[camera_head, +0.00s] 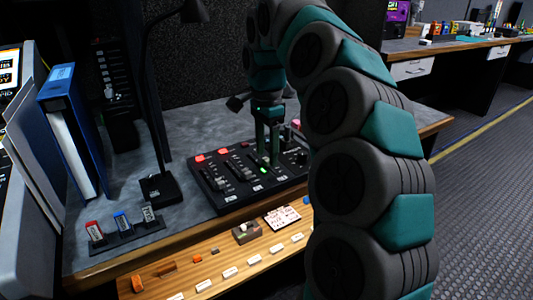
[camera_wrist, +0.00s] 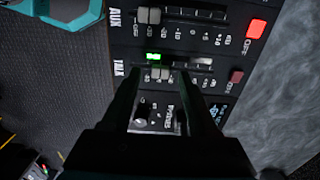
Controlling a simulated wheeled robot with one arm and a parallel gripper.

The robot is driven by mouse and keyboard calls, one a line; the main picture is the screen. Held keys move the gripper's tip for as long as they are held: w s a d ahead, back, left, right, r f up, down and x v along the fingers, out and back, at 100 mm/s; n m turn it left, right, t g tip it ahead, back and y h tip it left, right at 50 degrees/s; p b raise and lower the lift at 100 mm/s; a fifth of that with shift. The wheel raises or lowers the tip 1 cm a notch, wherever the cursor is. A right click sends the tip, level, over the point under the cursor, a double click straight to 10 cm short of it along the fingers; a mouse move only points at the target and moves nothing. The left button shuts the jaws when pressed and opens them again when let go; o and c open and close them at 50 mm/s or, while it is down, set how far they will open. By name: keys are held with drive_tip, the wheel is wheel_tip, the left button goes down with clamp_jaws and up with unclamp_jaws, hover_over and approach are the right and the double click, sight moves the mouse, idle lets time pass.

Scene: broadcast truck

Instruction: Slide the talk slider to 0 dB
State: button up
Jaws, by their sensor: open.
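The mixer panel (camera_head: 222,187) lies on the grey desk in the head view, with my gripper (camera_head: 268,162) pointing down over its right part. In the wrist view the TALK row runs across the picture under the AUX row.
The AUX cap (camera_wrist: 148,15) and its lit red button (camera_wrist: 256,28) are close by; a dark red button (camera_wrist: 236,76) ends the TALK row. A lamp base (camera_head: 160,188) and blue binder (camera_head: 72,130) stand left. Small blocks and a card (camera_head: 282,217) lie on the wooden front ledge.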

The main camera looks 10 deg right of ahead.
drive_tip(key=shift+f, duration=0.5)
clamp_jaws()
idle(1.3)
